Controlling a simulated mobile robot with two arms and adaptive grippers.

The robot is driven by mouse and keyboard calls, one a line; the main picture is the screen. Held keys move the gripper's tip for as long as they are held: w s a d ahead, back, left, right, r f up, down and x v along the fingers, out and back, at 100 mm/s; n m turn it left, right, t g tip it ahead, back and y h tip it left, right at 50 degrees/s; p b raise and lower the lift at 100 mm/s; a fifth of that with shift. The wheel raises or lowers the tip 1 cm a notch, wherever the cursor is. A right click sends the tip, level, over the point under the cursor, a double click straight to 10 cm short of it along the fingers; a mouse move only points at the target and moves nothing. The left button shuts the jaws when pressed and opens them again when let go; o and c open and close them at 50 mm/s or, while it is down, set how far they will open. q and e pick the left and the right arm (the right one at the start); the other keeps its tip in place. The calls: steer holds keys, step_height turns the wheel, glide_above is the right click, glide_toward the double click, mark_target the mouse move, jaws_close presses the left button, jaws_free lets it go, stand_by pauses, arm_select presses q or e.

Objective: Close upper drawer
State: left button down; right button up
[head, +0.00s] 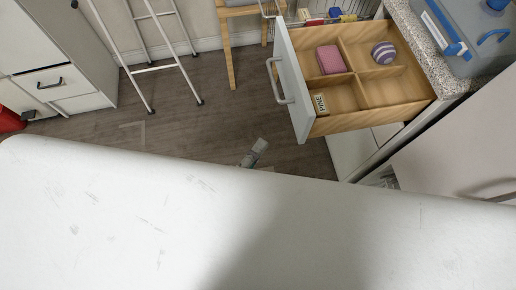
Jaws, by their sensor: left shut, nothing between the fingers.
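The upper drawer (350,122) is pulled far out at the upper right. It has a light wooden box with dividers and a white front (294,85) that faces left. A grey bar handle (276,82) is on that front. A pink block (331,60), a striped purple and white ball (384,52) and a small block lettered PINE (320,104) lie in separate compartments. My left gripper (259,146) is shut and empty, below and left of the drawer front, apart from it. Most of its arm is hidden. My right gripper is not in view.
A speckled counter (420,40) with a blue and grey case (470,35) is at right. A white ladder-like frame (150,65) and a wooden-legged stool (229,50) stand at the back. Open dark floor (190,125) lies left of the drawer. A white cabinet (50,80) is far left.

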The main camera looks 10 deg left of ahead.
mark_target(296, 116)
arm_select(q)
steer(key=w+d, duration=0.3)
steer(key=w, duration=0.1)
steer(key=w+d+p, duration=0.1)
steer(key=w+d, duration=0.1)
steer(key=w, duration=0.1)
steer(key=shift+d, duration=0.75)
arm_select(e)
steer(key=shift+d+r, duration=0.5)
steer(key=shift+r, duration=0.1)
arm_select(q)
steer(key=shift+w, duration=0.15)
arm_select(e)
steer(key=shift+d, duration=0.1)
